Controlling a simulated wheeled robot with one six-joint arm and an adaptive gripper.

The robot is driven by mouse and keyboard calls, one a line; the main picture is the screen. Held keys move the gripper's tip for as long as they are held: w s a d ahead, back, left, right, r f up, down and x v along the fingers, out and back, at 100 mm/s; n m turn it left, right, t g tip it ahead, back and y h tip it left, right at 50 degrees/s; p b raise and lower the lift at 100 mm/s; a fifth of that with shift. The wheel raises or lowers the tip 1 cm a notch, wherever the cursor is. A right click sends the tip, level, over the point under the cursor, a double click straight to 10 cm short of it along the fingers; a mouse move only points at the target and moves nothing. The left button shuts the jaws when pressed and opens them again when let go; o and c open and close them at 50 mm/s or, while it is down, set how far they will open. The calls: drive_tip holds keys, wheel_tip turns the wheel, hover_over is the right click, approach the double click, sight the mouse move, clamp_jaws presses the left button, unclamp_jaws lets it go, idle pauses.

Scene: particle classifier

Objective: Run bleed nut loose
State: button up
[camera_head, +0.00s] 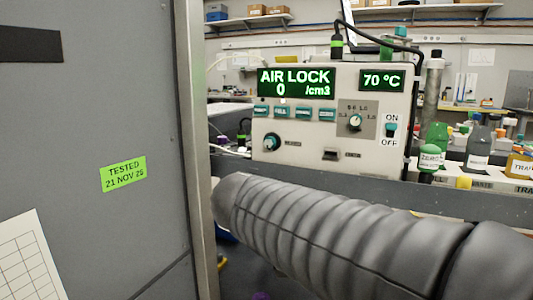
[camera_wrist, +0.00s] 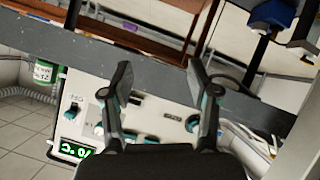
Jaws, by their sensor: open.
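I cannot pick out a bleed nut in either view. The white instrument (camera_head: 285,170) stands on a bench, with a display reading AIR LOCK 0 /cm3 and another reading 70 °C. Its front has a row of teal buttons, a knob (camera_head: 272,142) at lower left, a dial (camera_head: 355,122) and an ON/OFF switch (camera_head: 391,129). In the wrist view the panel (camera_wrist: 150,115) shows upside down beyond my gripper (camera_wrist: 162,92). My gripper is open, its two dark fingers spread with nothing visible between them. The head view shows my ribbed grey arm sleeve, not the fingers.
A grey cabinet or door panel (camera_head: 90,90) with a green TESTED label fills the left. Bottles (camera_head: 430,158) stand right of the instrument. A dark bench edge (camera_head: 450,204) runs below it. In the wrist view, a blue-topped object (camera_wrist: 275,14) is at upper right.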

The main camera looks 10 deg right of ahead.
sight(267, 144)
drive_tip(key=w+a+r+m+t+h+b, duration=0.2)
drive_tip(key=w+a+r+t, duration=0.4)
drive_tip(key=w+a+r, duration=0.45)
drive_tip(key=p+x, duration=0.1)
drive_tip(key=x, duration=0.7)
drive_tip(key=f+p+x, duration=0.1)
drive_tip(key=x, duration=0.4)
drive_tip(key=shift+d+p, duration=0.15)
drive_tip(key=shift+p, duration=0.15)
drive_tip(key=shift+s, duration=0.1)
clamp_jaws()
